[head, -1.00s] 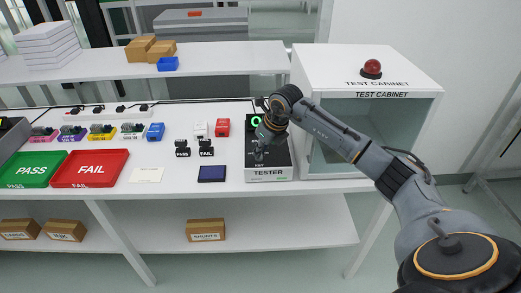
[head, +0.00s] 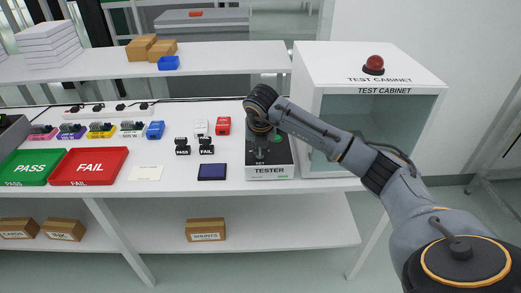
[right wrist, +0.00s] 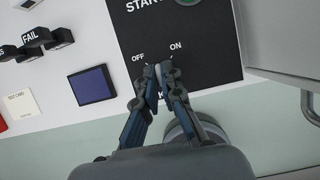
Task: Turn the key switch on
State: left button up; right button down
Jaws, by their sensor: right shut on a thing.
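The tester (head: 284,158) is a box with a black top and a pale front, standing on the bench beside the test cabinet. The right wrist view shows its black panel (right wrist: 218,62) with the labels OFF and ON and part of a green round button (right wrist: 188,4) under START. My right gripper (head: 260,156) reaches down onto this panel. In the right wrist view its fingertips (right wrist: 157,72) are shut on the key switch, just below and between OFF and ON. The fingers hide most of the key, so I cannot tell its angle. My left gripper is not in view.
The test cabinet (head: 308,122) with a red dome lamp (head: 374,65) stands right of the tester. Left of it are a dark blue pad (head: 212,172), PASS and FAIL stamps (head: 206,146), a red FAIL tray (head: 88,167) and a green PASS tray (head: 28,168).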

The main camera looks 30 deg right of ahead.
jog(key=m, duration=0.2)
jog(key=m+g+h+b, duration=0.1)
jog(key=m, duration=0.1)
jog(key=shift+w+a+m, duration=0.1)
jog(key=shift+w+m, duration=0.1)
jog(key=shift+m, duration=0.2)
jog(key=shift+m+g+h+b, duration=0.3)
jog(key=shift+m+g+h, duration=0.35)
jog(key=shift+m, duration=1.25)
jog(key=shift+r, duration=0.1)
jog(key=c, duration=1.5)
grip_release()
jog(key=shift+g+y, duration=0.25)
jog(key=shift+a+r, duration=0.1)
jog(key=v, duration=1.1)
jog(key=shift+a+r, duration=0.2)
jog(key=shift+r, duration=0.1)
